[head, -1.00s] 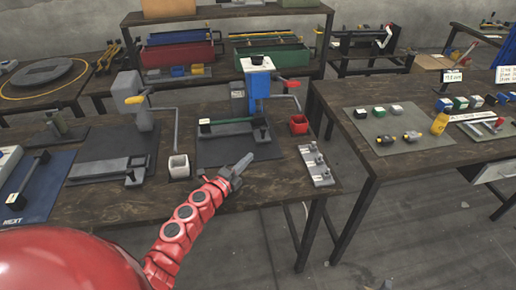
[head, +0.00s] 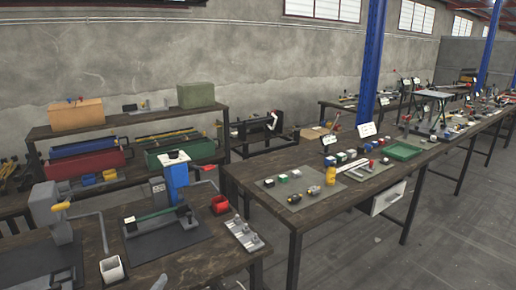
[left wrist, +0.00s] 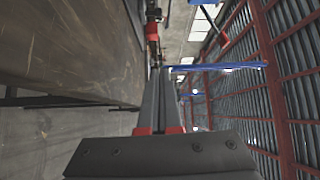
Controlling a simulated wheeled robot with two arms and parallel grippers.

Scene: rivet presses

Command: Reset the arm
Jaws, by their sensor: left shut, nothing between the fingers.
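My left gripper (head: 160,283) barely shows at the bottom edge of the head view, only its dark tip, in front of the near workbench. In the left wrist view its two long grey fingers (left wrist: 161,75) lie together, shut with nothing between them. The arm behind the tip is out of the head view. My right gripper shows in neither view. The blue rivet press (head: 177,178) stands on the near bench with a green-topped bar (head: 155,216) in front of it. A grey press (head: 50,215) with a yellow-tipped lever stands to its left.
A white square cup (head: 112,270), a red cup (head: 220,204) and a metal fixture plate (head: 243,235) sit on the near bench. A second bench (head: 330,207) with small coloured blocks runs to the right. Open concrete floor (head: 420,250) lies at the lower right.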

